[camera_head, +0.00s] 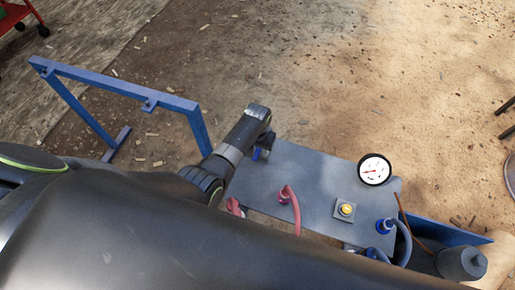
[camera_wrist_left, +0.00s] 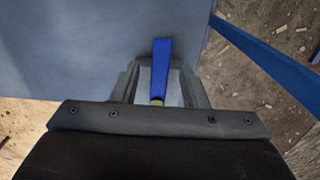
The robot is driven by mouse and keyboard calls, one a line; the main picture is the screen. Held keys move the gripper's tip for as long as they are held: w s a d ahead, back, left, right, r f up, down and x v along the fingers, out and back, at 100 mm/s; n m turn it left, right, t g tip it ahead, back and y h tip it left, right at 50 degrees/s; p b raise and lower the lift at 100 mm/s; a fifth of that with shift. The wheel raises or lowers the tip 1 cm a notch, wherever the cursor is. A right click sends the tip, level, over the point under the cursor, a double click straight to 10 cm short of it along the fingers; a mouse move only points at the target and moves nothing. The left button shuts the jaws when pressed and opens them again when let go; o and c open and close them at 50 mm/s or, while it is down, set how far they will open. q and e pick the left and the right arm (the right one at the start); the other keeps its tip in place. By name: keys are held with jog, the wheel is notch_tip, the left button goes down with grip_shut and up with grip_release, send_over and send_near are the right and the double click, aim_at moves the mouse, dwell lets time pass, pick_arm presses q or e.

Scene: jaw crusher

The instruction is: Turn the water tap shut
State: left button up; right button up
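The water tap's blue lever (camera_wrist_left: 161,68) lies lengthwise between the two fingers of my left gripper (camera_wrist_left: 159,78) in the left wrist view, with a small brass-coloured part at its near end. The fingers stand on both sides of the lever with narrow gaps, so the gripper looks open around it, not clamped. In the head view my left gripper (camera_head: 263,152) is at the left end of the grey panel, and a bit of the blue lever (camera_head: 257,155) shows beside it. The rest of the tap is hidden by the gripper and arm. My right gripper is not in view.
A blue frame (camera_head: 120,85) stands to the left. Open dirt ground lies beyond.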

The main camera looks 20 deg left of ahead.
pick_arm(q)
grip_shut()
dwell(0.3)
